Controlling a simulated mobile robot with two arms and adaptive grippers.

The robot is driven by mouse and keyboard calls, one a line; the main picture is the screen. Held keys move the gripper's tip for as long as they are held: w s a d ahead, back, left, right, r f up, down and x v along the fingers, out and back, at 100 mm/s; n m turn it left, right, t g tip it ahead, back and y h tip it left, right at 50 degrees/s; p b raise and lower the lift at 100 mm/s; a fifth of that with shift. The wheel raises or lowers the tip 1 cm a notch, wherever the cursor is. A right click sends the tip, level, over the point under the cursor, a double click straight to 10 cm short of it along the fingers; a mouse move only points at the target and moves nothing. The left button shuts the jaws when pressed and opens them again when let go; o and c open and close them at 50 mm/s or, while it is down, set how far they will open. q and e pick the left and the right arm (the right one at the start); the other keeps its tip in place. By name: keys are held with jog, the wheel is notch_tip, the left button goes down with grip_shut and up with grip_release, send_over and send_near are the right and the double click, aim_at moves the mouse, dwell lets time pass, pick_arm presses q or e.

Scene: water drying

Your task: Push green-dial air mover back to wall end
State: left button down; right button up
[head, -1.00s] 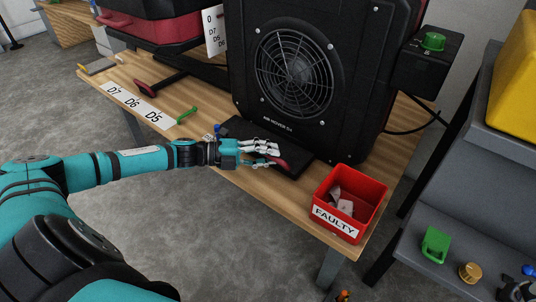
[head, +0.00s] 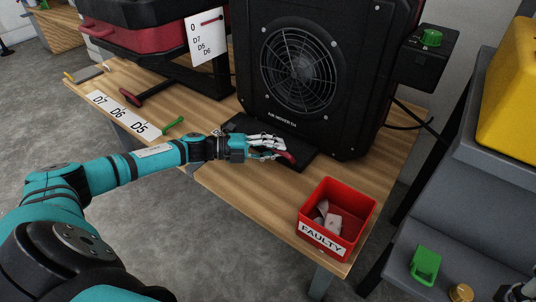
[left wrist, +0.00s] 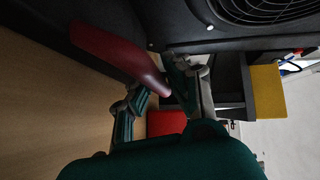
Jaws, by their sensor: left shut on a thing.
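The black air mover (head: 300,68) with a round front grille stands on the wooden bench, its green dial (head: 431,37) on a box at its upper right. A black base plate (head: 240,125) sticks out under its front, ending in a red handle (head: 288,157). My left gripper (head: 270,147) is shut on this handle at the front of the plate. The left wrist view shows the red handle (left wrist: 118,52) beside my left fingers (left wrist: 160,105), with part of the grille above. The fingers hide part of the handle. My right gripper is not clearly in view.
A red FAULTY bin (head: 338,220) stands at the bench's front right. A D7 D6 D5 strip (head: 120,113) and a green clip (head: 173,124) lie left. Another red-and-black unit (head: 150,22) stands behind. A cable (head: 412,127) hangs right; grey shelving stands farther right.

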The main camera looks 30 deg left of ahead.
pick_arm(q)
jog(key=shift+w+f, duration=0.2)
jog(key=shift+s, duration=0.1)
jog(key=c, duration=1.3)
grip_release()
jog(key=shift+r, duration=0.1)
jog(key=v, duration=1.1)
jog(key=shift+s+a, duration=0.4)
jog(key=shift+a, duration=0.05)
